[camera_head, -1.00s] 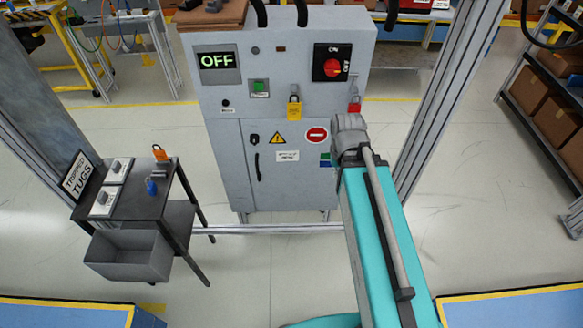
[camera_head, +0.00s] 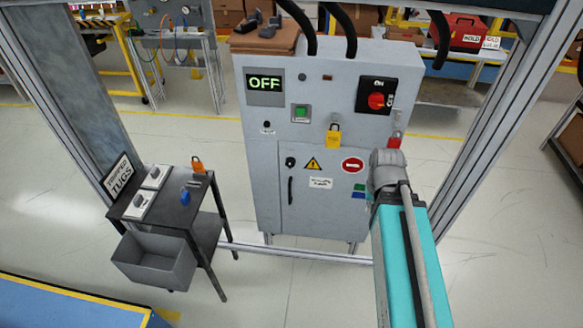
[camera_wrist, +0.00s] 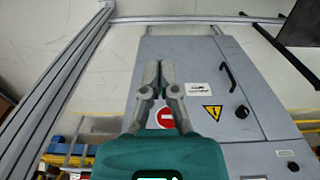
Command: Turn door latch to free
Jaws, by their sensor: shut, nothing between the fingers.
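The door latch (camera_head: 291,162) is a small black round knob on the upper left of the grey cabinet door (camera_head: 325,215). In the wrist view the latch (camera_wrist: 242,111) lies right of my gripper, near the door edge. The black door handle (camera_head: 290,190) stands below the latch in the head view. My gripper (camera_wrist: 160,66) is shut and empty in front of the door, apart from the latch and over the area beside the red no-entry sign (camera_wrist: 166,116). In the head view its fingers are hidden by my arm.
The cabinet display (camera_head: 265,84) reads OFF. A red rotary switch (camera_head: 376,99), yellow padlock (camera_head: 333,136) and red padlock (camera_head: 395,139) are above the door.

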